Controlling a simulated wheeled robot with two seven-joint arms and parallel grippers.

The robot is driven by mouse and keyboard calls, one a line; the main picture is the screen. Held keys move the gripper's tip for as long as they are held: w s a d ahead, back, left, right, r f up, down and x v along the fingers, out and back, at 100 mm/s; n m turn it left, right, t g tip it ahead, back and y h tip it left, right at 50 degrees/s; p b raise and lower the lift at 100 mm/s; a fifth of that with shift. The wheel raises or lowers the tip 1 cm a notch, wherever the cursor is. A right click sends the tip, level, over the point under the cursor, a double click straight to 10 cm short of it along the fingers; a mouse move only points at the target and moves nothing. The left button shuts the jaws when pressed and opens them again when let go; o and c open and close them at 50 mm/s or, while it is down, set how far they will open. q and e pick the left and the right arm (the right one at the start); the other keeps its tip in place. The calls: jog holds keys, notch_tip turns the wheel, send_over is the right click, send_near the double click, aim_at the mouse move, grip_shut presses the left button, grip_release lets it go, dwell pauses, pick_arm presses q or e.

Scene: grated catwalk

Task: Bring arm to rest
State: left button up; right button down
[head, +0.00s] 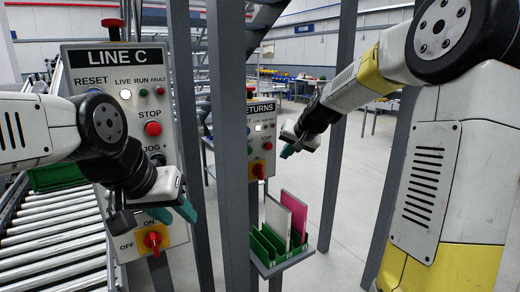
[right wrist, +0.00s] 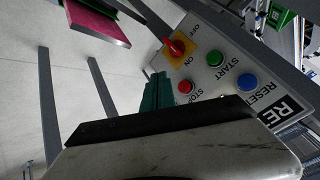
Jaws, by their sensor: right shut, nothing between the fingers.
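My right gripper (head: 288,151) hangs from the right arm, in front of and to the right of the RETURNS control panel (head: 262,148). Its teal fingers (right wrist: 157,92) are shut and empty in the right wrist view. There they overlap the panel's edge near the red STOP button (right wrist: 186,87); whether they touch it I cannot tell. My left gripper (head: 174,212) is in front of the lower part of the LINE C panel (head: 112,56), above the rotary switch (head: 152,240). Its teal fingers look spread apart with nothing between them.
A green rack (head: 272,243) holds a white and a pink folder (head: 296,213) below the RETURNS panel. Grey posts (head: 227,120) stand between and beside the panels. A roller conveyor (head: 55,240) runs at left with a green bin (head: 58,177). Open floor lies behind.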

jog(key=s+d+n+g+h, duration=0.1)
jog(key=s+d+n, duration=0.1)
jog(key=s, duration=3.1)
jog(key=shift+d+r+n+g, duration=0.3)
jog(key=shift+d+n, duration=0.1)
jog(key=shift+d, duration=0.05)
